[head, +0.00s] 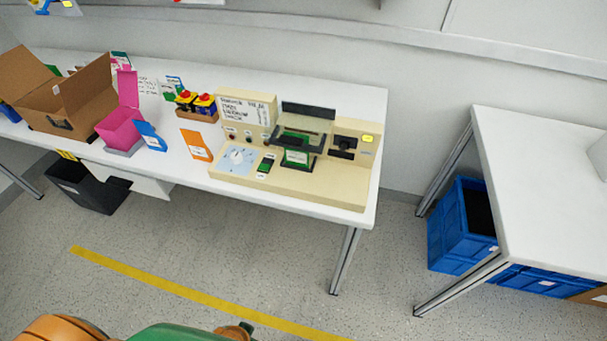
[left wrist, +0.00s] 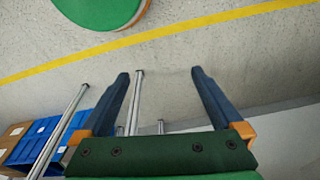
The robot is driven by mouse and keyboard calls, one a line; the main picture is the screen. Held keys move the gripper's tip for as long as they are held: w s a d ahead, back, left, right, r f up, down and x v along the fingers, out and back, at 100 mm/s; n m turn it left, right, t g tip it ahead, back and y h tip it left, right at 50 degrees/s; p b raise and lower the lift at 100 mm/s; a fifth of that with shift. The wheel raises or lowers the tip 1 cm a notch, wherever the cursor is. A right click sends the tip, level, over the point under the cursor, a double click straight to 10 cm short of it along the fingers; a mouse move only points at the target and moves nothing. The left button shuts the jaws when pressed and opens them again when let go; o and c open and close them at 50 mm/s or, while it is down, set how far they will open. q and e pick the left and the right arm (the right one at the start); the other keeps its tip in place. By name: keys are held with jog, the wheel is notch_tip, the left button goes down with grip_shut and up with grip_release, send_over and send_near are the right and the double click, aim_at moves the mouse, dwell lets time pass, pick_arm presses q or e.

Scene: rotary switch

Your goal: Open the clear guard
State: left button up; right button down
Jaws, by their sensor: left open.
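The clear guard (head: 300,126) is on the beige test panel (head: 320,188) near the right end of the white table. It appears as a see-through cover with dark edges over a green part (head: 297,157); it looks lowered, but its exact angle is hard to tell. A white rotary knob (head: 237,156) on a pale blue plate sits to its left. My left gripper (left wrist: 162,75) shows in the left wrist view with its two dark fingers wide apart and nothing between them. It is away from the panel. My right gripper is not in view.
The white table (head: 290,208) also holds a cardboard box (head: 85,115), a pink bin (head: 122,128) and an orange card (head: 196,146). A second white table (head: 540,190) stands at the right, with blue crates (head: 455,230) below. The floor in front is clear, with a yellow line (head: 190,287).

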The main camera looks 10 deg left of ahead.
pick_arm(q)
jog(key=w+d+r+t+b, duration=0.2)
jog(key=w+r+b, duration=0.5)
jog(key=w, duration=0.2)
jog(key=n+t+b, duration=0.2)
jog(key=t, duration=1.7)
send_near(300, 127)
jog(key=r, duration=0.1)
jog(key=w+r, duration=0.1)
jog(key=a+r, duration=0.1)
jog(key=shift+w+r+h+p, duration=0.1)
jog(key=shift+w+h+p, duration=0.2)
jog(key=shift+w+p, duration=0.1)
jog(key=shift+s, duration=0.1)
grip_shut()
